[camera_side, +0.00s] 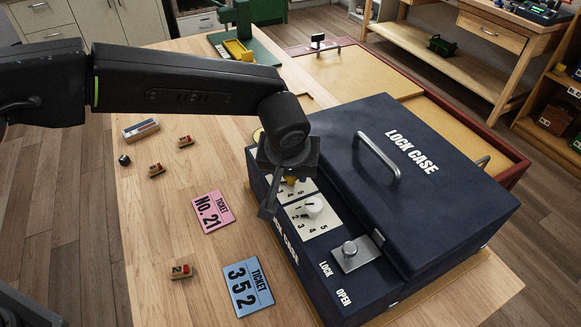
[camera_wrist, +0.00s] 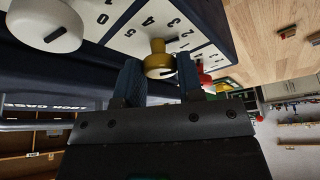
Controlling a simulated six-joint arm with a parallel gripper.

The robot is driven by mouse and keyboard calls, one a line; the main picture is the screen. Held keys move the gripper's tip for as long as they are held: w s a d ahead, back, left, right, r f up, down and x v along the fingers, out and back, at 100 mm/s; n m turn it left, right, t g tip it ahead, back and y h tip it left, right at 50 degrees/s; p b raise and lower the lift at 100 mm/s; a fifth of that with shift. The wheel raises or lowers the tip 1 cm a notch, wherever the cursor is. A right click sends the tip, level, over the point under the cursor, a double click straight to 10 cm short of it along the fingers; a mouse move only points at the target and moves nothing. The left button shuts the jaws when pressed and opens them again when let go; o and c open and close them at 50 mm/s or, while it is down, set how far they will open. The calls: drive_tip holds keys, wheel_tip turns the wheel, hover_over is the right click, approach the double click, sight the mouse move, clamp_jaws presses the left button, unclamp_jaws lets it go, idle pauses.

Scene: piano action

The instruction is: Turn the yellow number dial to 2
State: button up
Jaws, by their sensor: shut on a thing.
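The yellow number dial (camera_wrist: 158,62) sits on a white numbered plate on the dark lock case (camera_side: 450,185). In the wrist view my gripper (camera_wrist: 158,78) has one finger on each side of the dial and is shut on it. In the side view my gripper (camera_side: 285,185) comes down over the case's dial panel and hides most of the yellow dial (camera_side: 291,180). Black numbers show around the dial, but I cannot tell which one it points to.
A white dial (camera_side: 313,205) sits close beside the yellow one, and a red dial (camera_wrist: 205,80) shows on its other side. Pink (camera_side: 212,212) and blue (camera_side: 250,288) tickets lie on the table.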

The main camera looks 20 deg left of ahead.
idle(0.5)
drive_tip(key=o, duration=0.9)
drive_tip(key=shift+r, duration=0.15)
drive_tip(key=v, duration=1.3)
drive_tip(key=shift+d+r, duration=0.15)
drive_tip(key=shift+r, duration=0.15)
drive_tip(key=s+a+r, duration=0.2)
drive_tip(key=a+r, duration=0.1)
drive_tip(key=a, duration=0.6)
drive_tip(key=s+a+r, duration=0.3)
drive_tip(key=a, duration=0.7)
drive_tip(key=s+a+f+m, duration=0.1)
drive_tip(key=s+a+f, duration=0.2)
drive_tip(key=s+a, duration=0.3)
drive_tip(key=s+a+f+m+t, duration=0.1)
drive_tip(key=s+a+f, duration=0.2)
drive_tip(key=s+a, duration=0.4)
drive_tip(key=shift+s+h, duration=0.4)
drive_tip(key=shift+s, duration=0.35)
